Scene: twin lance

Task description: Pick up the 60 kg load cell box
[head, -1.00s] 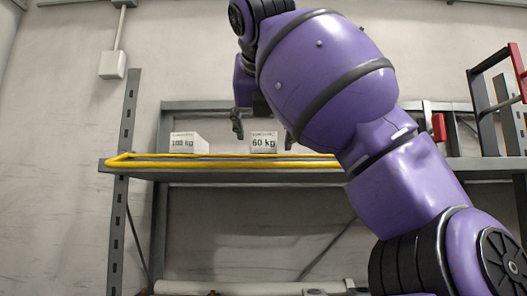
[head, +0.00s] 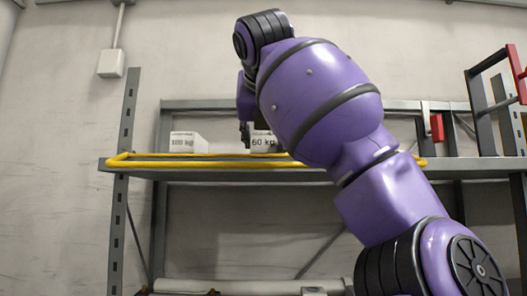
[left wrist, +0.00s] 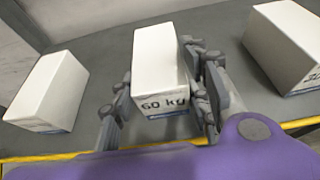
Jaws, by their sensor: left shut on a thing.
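The 60 kg load cell box (head: 263,141) is a white box with dark lettering on the shelf, partly hidden behind my arm in the head view. In the left wrist view the 60 kg box (left wrist: 158,58) lies between both fingers of my left gripper (left wrist: 163,85), which is shut on it. In the head view one dark finger of the left gripper (head: 246,135) shows at the box's left side; the other is hidden by my purple arm. I cannot tell whether the box is clear of the shelf. My right gripper is not in view.
A white 100 kg box (head: 187,142) stands to the left on the shelf (head: 140,175). A third white box (left wrist: 283,45) shows at right in the wrist view, its label cut off. A yellow rail (head: 200,164) runs along the shelf's front. A red and dark frame (head: 500,105) stands at right.

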